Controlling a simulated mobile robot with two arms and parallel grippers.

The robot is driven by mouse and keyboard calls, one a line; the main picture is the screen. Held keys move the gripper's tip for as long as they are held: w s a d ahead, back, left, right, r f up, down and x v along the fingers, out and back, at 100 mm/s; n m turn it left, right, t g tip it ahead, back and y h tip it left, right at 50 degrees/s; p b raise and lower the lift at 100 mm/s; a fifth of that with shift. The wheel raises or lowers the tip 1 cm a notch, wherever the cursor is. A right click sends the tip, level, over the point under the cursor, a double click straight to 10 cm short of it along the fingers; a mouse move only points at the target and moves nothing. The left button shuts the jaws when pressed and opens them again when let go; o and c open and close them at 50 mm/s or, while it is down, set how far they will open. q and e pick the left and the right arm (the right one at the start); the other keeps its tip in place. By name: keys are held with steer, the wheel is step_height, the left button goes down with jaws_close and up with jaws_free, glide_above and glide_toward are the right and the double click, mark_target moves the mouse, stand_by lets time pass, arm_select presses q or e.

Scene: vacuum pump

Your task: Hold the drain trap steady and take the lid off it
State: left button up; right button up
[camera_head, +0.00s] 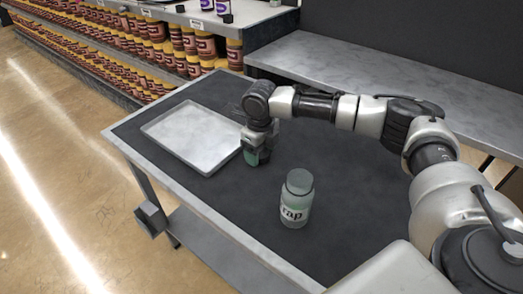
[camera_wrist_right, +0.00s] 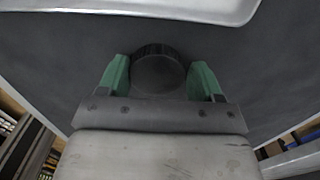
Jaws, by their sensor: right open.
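The drain trap (camera_head: 296,205) is a pale green, see-through jar with a label ending in "rap". It stands upright on the dark table mat, and no dark lid shows on its top. A dark round lid with a ribbed edge (camera_wrist_right: 157,70) shows in the right wrist view, between the green fingers of my right gripper (camera_wrist_right: 159,80). The right gripper is open around it; I cannot tell whether the fingers touch it. In the head view the right gripper (camera_head: 257,155) points down beside the tray, behind and left of the jar. My left gripper is not in view.
A shallow metal tray (camera_head: 190,116) lies left of my right gripper; its edge also shows in the right wrist view (camera_wrist_right: 150,10). Shelves with several brown jars (camera_head: 205,45) stand behind. A grey bench (camera_head: 340,62) runs along the back. The mat around the jar is clear.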

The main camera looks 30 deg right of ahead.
step_height(320, 180, up, 12)
steer(key=p, duration=0.1)
steer(key=shift+a+r, duration=0.15)
steer(key=shift+a, duration=0.05)
